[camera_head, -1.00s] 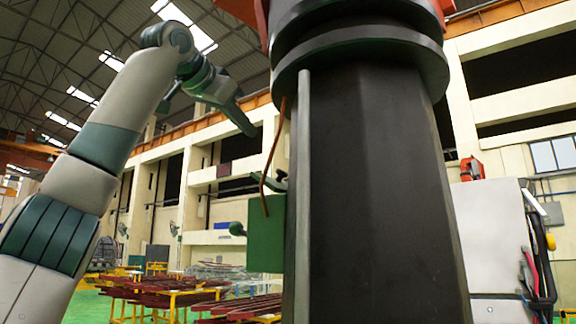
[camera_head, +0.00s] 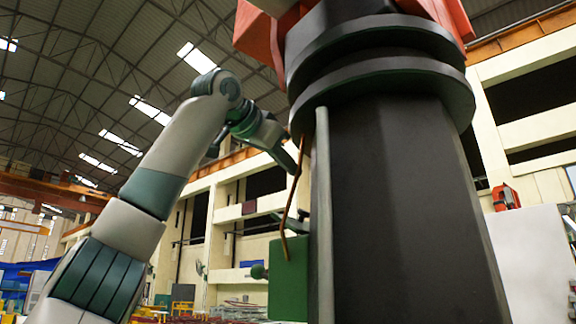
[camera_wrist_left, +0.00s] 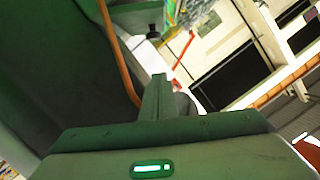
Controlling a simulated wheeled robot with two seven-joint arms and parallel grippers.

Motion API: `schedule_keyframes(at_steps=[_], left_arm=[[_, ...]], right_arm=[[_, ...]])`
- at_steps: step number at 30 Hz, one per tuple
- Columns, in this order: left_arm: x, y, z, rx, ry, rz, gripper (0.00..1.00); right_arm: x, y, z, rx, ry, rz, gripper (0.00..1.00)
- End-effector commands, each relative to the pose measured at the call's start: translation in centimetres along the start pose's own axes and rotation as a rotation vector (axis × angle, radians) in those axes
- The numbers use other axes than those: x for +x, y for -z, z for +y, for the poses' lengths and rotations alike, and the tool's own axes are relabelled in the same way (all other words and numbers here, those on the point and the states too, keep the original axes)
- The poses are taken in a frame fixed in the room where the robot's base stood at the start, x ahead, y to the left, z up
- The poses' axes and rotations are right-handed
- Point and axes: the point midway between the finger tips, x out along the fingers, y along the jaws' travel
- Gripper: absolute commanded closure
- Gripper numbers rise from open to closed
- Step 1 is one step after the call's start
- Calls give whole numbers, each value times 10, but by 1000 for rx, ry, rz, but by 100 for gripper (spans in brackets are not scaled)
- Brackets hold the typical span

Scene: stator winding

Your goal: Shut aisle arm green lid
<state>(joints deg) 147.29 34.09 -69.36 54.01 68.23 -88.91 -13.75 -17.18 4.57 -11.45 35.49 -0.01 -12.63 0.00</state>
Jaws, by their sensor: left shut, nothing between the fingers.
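A green box-like part (camera_head: 288,285) is fixed low on the left side of the black column (camera_head: 400,190). I cannot tell which part is the lid. A brown rod or cable (camera_head: 293,190) rises from the box along the column. My left gripper (camera_head: 288,160) is shut and empty, above the box and just left of the column, close to the rod. In the left wrist view its shut fingers (camera_wrist_left: 157,98) show beside a large dark green surface (camera_wrist_left: 50,70) and an orange-brown cable (camera_wrist_left: 120,50). My right gripper is not in view.
Black rings (camera_head: 380,65) and red parts (camera_head: 262,40) sit atop the column above my gripper. A white cabinet (camera_head: 535,250) stands at the right. Open air lies left of the box, with the hall wall far behind.

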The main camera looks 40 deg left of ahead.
Motion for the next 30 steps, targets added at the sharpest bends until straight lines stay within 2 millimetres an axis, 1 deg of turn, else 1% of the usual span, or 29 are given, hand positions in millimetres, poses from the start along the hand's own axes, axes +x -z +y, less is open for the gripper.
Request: schedule_keyframes(at_steps=[3,14,15,21,25,30], left_arm=[[17,2,-2,0,0,-3,100],[81,2,-2,1,0,-4,100],[81,-6,-2,0,2,-1,100],[85,-26,-1,1,2,0,100],[87,-34,-1,1,0,0,100],[89,-39,0,0,0,0,100]], right_arm=[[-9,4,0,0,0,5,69],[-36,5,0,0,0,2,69],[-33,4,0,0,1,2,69],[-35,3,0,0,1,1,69],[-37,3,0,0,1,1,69],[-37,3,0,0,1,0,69]])
